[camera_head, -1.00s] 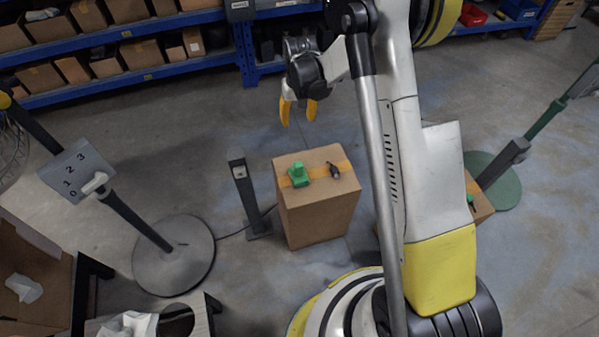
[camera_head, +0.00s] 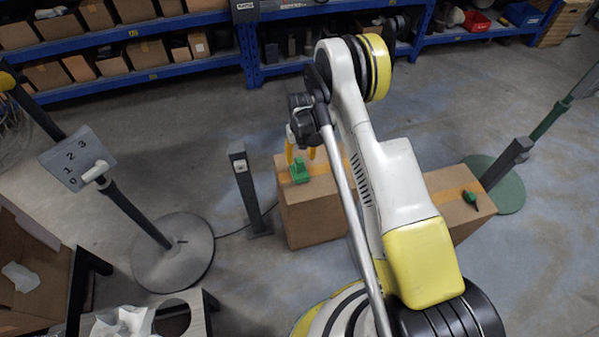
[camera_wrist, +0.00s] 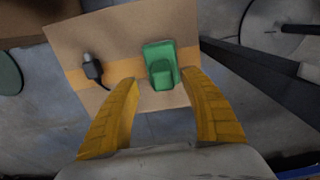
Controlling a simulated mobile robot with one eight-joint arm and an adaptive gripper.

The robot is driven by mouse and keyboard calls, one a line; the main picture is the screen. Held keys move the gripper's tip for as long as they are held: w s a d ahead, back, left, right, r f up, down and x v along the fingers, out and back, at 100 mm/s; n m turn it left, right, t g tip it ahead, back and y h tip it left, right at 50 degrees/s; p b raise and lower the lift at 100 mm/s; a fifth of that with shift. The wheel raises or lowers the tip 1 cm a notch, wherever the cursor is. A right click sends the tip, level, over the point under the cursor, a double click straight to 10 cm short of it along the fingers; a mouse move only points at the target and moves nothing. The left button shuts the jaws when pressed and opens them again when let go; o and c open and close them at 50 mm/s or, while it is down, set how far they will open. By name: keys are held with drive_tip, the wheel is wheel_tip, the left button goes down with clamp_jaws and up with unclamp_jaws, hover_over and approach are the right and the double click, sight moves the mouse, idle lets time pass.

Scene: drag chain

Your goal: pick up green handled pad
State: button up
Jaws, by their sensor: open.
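The green handled pad (camera_head: 299,171) sits on top of a cardboard box (camera_head: 312,215), on its orange tape strip. In the wrist view the pad (camera_wrist: 161,66) shows a raised green block on a flat green base. My gripper (camera_head: 301,156) is just above the box top, close to the pad. In the wrist view its two yellow fingers (camera_wrist: 164,82) are open and spread to either side of the pad's near end, with nothing held. Whether a finger touches the pad cannot be told.
A small black object with a cable (camera_wrist: 93,69) lies on the box left of the pad in the wrist view. A dark post (camera_head: 246,190) stands left of the box. A second box (camera_head: 462,195) with a small green item (camera_head: 470,198) stands to the right.

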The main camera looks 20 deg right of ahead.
drive_tip(key=f+b, duration=0.1)
drive_tip(key=f, duration=0.3)
drive_tip(key=shift+w+a+b, duration=0.1)
drive_tip(key=shift+a+b, duration=0.1)
drive_tip(key=shift+b, duration=0.15)
drive_tip(key=shift+r, duration=0.1)
clamp_jaws()
drive_tip(key=shift+r, duration=0.15)
wheel_tip(320, 180, up, 4)
drive_tip(key=p, duration=0.3)
drive_tip(key=shift+r, duration=0.25)
drive_tip(key=s+d+r+p, duration=0.4)
drive_tip(key=s+d+r, duration=0.2)
drive_tip(key=d, duration=0.4)
drive_tip(key=shift+r, duration=0.1)
